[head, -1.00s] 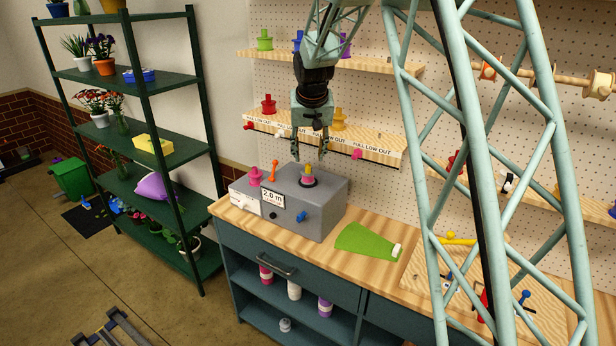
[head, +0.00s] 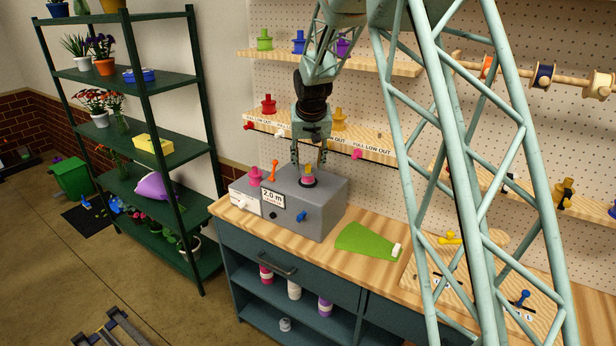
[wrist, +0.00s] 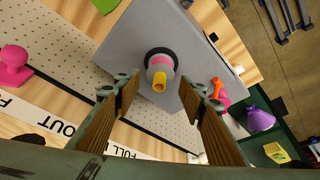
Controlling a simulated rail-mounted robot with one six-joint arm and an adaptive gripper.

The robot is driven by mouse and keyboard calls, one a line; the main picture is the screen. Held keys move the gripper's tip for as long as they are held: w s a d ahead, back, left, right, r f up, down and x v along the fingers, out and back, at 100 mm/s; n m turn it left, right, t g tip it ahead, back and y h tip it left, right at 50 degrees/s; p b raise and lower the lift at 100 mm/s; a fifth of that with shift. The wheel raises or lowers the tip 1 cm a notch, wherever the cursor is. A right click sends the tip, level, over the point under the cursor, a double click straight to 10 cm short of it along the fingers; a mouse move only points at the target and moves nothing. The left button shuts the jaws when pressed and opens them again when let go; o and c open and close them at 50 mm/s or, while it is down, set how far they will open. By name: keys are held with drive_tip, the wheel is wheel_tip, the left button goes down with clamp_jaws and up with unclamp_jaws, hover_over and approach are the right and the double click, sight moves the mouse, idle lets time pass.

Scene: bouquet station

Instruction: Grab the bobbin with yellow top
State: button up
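The bobbin with the yellow top (head: 308,176) stands on the grey machine box (head: 330,196), on a dark round base, with a pink band below its yellow tip. In the wrist view the bobbin (wrist: 159,75) shows ahead of my fingers, its yellow tip towards the camera. My gripper (head: 308,165) hangs pointing down above the box, close to the bobbin. In the wrist view my gripper (wrist: 160,108) is open, its two wood-coloured pads wide apart with nothing between them. The bobbin lies a little beyond the fingertips and roughly midway between them.
A pink knob (head: 255,175) and an orange lever (head: 274,171) stand on the box left of the bobbin. Behind is a labelled shelf (head: 375,147) with a yellow spool (head: 339,118) and a red spool (head: 268,104). A green sheet (head: 366,241) lies on the bench to the right.

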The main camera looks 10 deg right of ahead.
sight(308, 172)
drive_tip(key=shift+f, duration=0.1)
drive_tip(key=shift+x, duration=2.65)
drive_tip(key=shift+c, duration=0.4)
drive_tip(key=c, duration=0.6)
